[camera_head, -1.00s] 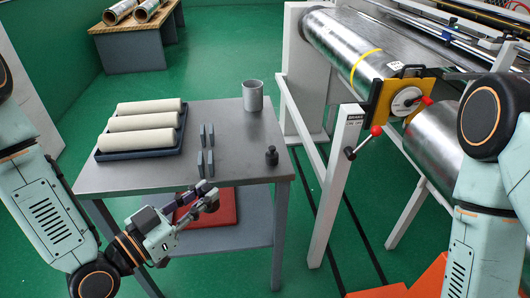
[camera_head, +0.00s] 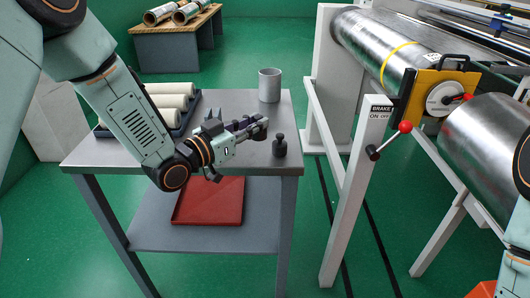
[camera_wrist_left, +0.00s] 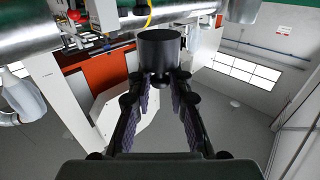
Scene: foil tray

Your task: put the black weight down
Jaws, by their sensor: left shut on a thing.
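In the left wrist view, a black weight (camera_wrist_left: 160,48), a dark cylinder with a small knob, sits at the fingertips of my left gripper (camera_wrist_left: 160,84), which is shut on it. In the head view, my left gripper (camera_head: 264,127) is over the right part of the grey table (camera_head: 258,158), pointing right. A black weight (camera_head: 279,147) shows upright just right of and below the fingertips there. The head view does not make the contact between fingers and weight clear. My right gripper is out of view.
A grey cup (camera_head: 269,86) stands at the back of the table. Pale rolls (camera_head: 172,102) in a dark tray are partly behind my left arm. A red tray (camera_head: 208,202) lies on the lower shelf. A machine with a brake lever (camera_head: 390,141) stands right.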

